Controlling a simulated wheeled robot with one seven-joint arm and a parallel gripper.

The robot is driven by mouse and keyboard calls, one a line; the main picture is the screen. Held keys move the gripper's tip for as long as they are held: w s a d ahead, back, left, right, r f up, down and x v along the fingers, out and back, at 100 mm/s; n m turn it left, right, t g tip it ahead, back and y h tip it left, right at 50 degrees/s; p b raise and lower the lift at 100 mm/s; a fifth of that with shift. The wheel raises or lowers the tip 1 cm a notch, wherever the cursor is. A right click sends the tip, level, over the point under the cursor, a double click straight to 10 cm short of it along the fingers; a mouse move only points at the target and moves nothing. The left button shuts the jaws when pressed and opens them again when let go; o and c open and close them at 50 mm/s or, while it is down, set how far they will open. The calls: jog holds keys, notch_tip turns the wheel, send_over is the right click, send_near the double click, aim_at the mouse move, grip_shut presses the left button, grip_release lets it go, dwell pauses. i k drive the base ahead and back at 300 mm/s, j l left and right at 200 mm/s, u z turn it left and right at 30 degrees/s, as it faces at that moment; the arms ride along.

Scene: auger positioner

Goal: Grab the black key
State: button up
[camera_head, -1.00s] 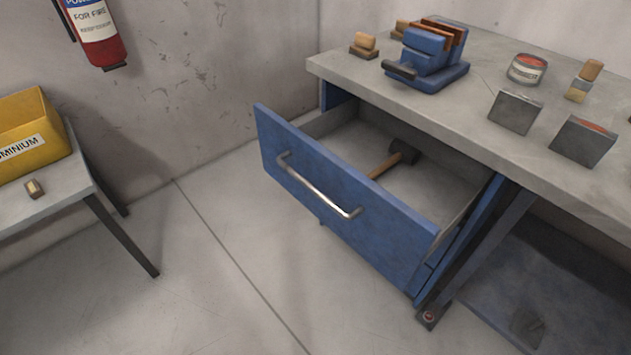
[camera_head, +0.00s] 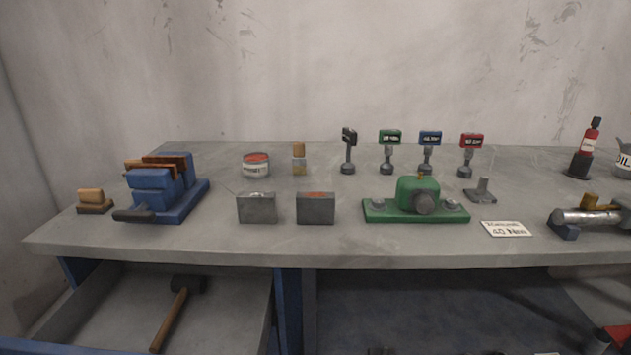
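The black key (camera_head: 349,151) stands upright on the workbench (camera_head: 330,248), toward the back. It has a dark rectangular head on a grey stem and is the leftmost in a row of similar keys. To its right stand a green key (camera_head: 389,151), a blue key (camera_head: 429,152) and a red key (camera_head: 471,154). The black key's head is turned partly sideways, and nothing covers it. My gripper is not in view.
In front stand two grey blocks (camera_head: 257,208) and a green device (camera_head: 416,200). A blue vise (camera_head: 165,192) is at the left, a tin (camera_head: 256,165) behind. The open drawer (camera_head: 100,320) holds a hammer (camera_head: 175,315). A white label (camera_head: 506,228) lies near the front edge.

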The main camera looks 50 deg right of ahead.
aim_at(349, 136)
jog(key=z, duration=1.15)
jog(key=i, duration=0.3)
jog(key=i+j+z, duration=0.15)
jog(key=j+z, duration=0.2)
jog(key=j, duration=0.5)
jog(key=i+j+z, duration=0.1)
jog(key=j+z, duration=0.25)
jog(key=j, duration=0.5)
